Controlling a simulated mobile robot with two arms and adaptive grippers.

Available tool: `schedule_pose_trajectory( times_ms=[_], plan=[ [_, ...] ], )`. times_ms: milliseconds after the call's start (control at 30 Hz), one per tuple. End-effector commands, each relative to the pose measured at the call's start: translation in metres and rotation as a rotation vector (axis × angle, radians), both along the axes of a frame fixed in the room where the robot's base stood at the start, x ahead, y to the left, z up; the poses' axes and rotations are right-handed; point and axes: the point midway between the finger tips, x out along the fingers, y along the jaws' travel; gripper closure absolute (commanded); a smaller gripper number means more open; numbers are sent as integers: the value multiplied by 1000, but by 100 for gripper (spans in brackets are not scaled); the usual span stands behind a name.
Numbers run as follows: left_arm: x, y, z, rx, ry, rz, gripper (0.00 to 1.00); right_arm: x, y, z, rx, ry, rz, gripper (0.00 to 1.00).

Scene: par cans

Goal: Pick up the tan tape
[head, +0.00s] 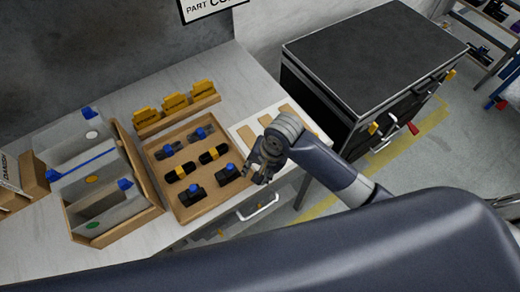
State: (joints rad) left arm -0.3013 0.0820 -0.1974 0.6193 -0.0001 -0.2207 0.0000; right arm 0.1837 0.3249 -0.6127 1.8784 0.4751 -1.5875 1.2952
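Tan tape strips (247,135) lie side by side on a white sheet (236,129) near the right end of the pale worktop. Several show, and my arm's wrist covers part of the sheet and the strips' near ends. My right gripper (259,172) is just in front of and left of the strips, over the right edge of the wooden tray. Its fingers are small and partly hidden by the wrist, so I cannot tell whether they are open or shut. My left gripper is not in view.
A wooden tray (169,153) holds black parts with blue and yellow pieces. Yellow cards (175,102) stand in a wooden holder behind it. A wooden box (133,160) with grey dividers stands left. A dark cabinet (370,60) stands right, beyond a floor gap.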

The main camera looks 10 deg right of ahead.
Motion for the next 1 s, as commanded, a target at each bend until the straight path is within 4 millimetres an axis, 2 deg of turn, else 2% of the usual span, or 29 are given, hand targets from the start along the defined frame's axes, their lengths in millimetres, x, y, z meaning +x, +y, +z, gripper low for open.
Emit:
schedule_pose_trajectory(
  times_ms=[33, 200, 467, 567, 800, 1000],
  plan=[
    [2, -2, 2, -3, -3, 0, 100, 12, -3, 11, -19, 24, -68, 63],
    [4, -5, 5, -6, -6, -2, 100, 31, -19, 33, -87, 129, -336, 63],
    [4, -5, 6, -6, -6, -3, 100, 45, -42, 53, -170, 187, -596, 63],
    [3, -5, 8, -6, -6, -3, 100, 46, -45, 47, -180, 194, -626, 63],
    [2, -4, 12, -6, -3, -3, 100, 46, -45, 11, -180, 194, -631, 63],
    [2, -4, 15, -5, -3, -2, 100, 46, -45, -3, -177, 192, -628, 63]
  ],
)
